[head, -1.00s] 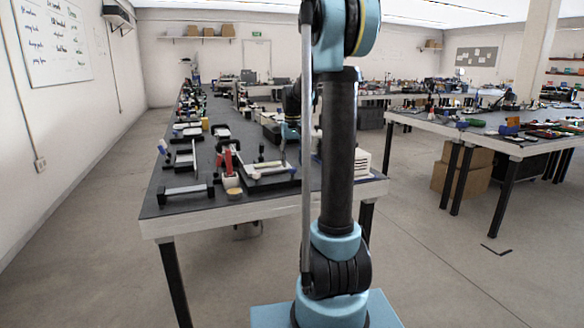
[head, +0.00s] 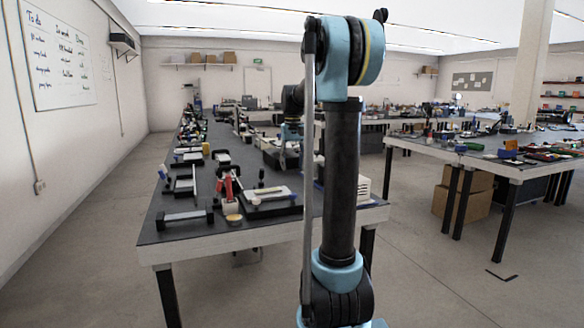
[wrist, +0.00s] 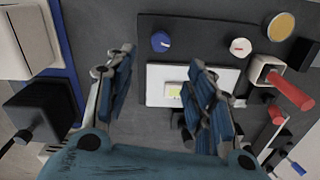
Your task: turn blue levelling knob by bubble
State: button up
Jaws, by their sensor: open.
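The blue knob (wrist: 161,42) has a white pointer line and stands on a dark plate in the wrist view. Below it lies a white block with a yellow-green bubble vial (wrist: 174,90). My gripper (wrist: 160,64) is open and empty. Its blue-padded fingers stand apart, left and right of the knob and nearer the camera. I cannot tell their height above it. In the head view my wrist (head: 291,105) is over the table, partly behind my arm. The knob cannot be made out there.
A white knob with a red mark (wrist: 240,47), a gold disc (wrist: 281,26) and a red-handled tool in a holder (wrist: 293,92) stand right of the blue knob. A black block (wrist: 40,108) is at left. The worktable (head: 170,226) is crowded; open floor surrounds it.

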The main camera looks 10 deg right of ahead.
notch_tip(320, 180, up, 5)
jog(key=m, duration=0.1)
send_over(293, 194)
notch_tip(293, 194, down, 17)
jog(key=shift+r, duration=0.1)
dwell(0.6)
jog(key=shift+c, duration=0.5)
jog(key=c, duration=1)
